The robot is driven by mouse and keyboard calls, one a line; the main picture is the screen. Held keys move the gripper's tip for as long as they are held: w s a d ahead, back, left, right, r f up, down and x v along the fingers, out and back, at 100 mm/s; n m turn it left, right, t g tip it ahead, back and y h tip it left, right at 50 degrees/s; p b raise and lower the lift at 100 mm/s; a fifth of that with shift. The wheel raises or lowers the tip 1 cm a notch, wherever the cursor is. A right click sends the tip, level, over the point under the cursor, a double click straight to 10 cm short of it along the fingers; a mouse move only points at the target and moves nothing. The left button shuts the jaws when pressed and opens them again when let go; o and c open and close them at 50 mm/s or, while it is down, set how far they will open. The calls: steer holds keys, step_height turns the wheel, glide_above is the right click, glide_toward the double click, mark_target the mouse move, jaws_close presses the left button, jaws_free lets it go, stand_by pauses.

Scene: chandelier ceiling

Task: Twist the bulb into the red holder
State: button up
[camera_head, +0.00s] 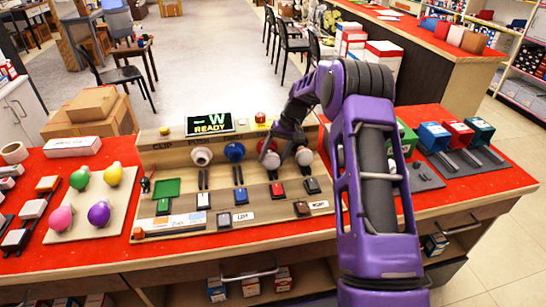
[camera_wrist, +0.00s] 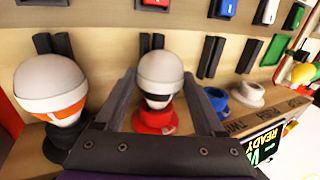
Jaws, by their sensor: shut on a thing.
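My gripper (camera_wrist: 160,82) is shut on a white bulb (camera_wrist: 160,67), with one finger on each side of it. The bulb is at the red holder (camera_wrist: 155,121) on the wooden board, in line with it; I cannot tell how deep it sits. In the head view my gripper (camera_head: 280,143) reaches down to the board from the right, partly covering the bulb (camera_head: 270,160) and the red holder.
A second white bulb (camera_wrist: 50,82) with an orange band sits in a black holder beside my gripper. The blue holder (camera_head: 234,151) and white holder (camera_head: 201,156) look empty. A screen (camera_head: 209,124) reading READY stands behind. Coloured bulbs (camera_head: 99,213) lie on a left-hand board.

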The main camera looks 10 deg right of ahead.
steer(key=shift+d, duration=0.1)
steer(key=o, duration=1.3)
steer(key=shift+y, duration=0.3)
